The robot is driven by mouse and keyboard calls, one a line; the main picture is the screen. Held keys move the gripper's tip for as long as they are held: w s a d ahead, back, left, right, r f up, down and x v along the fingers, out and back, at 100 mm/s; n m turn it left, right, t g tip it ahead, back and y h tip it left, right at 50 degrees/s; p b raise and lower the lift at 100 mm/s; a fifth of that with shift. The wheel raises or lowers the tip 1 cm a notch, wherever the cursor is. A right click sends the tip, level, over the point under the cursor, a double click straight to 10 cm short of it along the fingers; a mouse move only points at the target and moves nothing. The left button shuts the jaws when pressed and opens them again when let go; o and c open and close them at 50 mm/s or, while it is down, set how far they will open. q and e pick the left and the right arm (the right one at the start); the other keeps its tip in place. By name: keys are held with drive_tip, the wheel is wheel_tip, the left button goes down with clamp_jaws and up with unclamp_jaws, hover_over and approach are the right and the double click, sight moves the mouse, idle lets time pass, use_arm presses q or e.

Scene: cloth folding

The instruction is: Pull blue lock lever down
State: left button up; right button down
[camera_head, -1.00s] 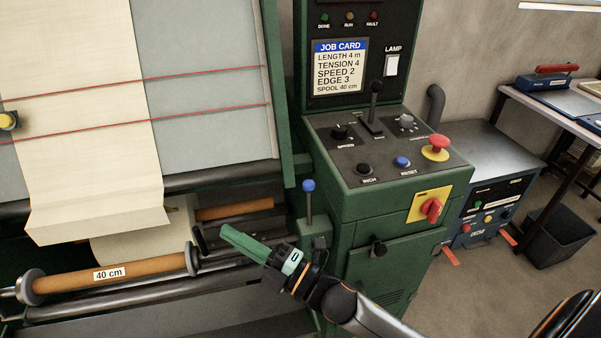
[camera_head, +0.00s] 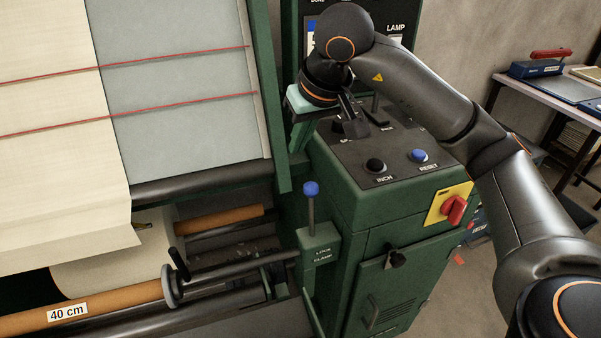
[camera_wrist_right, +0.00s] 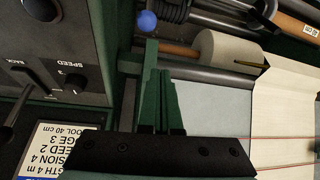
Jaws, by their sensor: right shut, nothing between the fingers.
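The blue-knobbed lock lever (camera_head: 311,190) stands upright on a small green block labelled "LOCK CLAMP" (camera_head: 319,246). Its blue knob also shows in the right wrist view (camera_wrist_right: 147,21), beyond the fingertips. My right gripper (camera_head: 300,140) is above the lever, between the machine's frame and the control panel, apart from the knob. Its green fingers (camera_wrist_right: 160,75) are together with nothing between them. In the head view they are partly hidden against the green frame. My left gripper is not in view.
The control panel with the INCH knob (camera_head: 375,166), blue RESET button (camera_head: 418,156) and red switch (camera_head: 453,210) is close to my right arm. The "40 cm" spool (camera_head: 110,303) and pale cloth (camera_head: 50,150) lie left. A black handle (camera_head: 179,264) sticks up beside the spool.

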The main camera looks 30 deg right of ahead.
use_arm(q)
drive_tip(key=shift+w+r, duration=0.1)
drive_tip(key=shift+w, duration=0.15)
use_arm(e)
drive_tip(key=shift+d+r+h, duration=0.25)
drive_tip(key=shift+d, duration=0.2)
drive_tip(key=shift+d+r+h, duration=0.25)
drive_tip(key=shift+d, duration=0.2)
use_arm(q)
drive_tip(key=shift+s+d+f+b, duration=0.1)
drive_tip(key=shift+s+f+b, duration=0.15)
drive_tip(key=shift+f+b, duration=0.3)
use_arm(e)
wheel_tip(320, 180, down, 10)
drive_tip(key=shift+w+r, duration=0.25)
drive_tip(key=shift+w, duration=0.05)
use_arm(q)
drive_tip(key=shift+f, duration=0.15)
use_arm(e)
drive_tip(key=shift+d, duration=0.15)
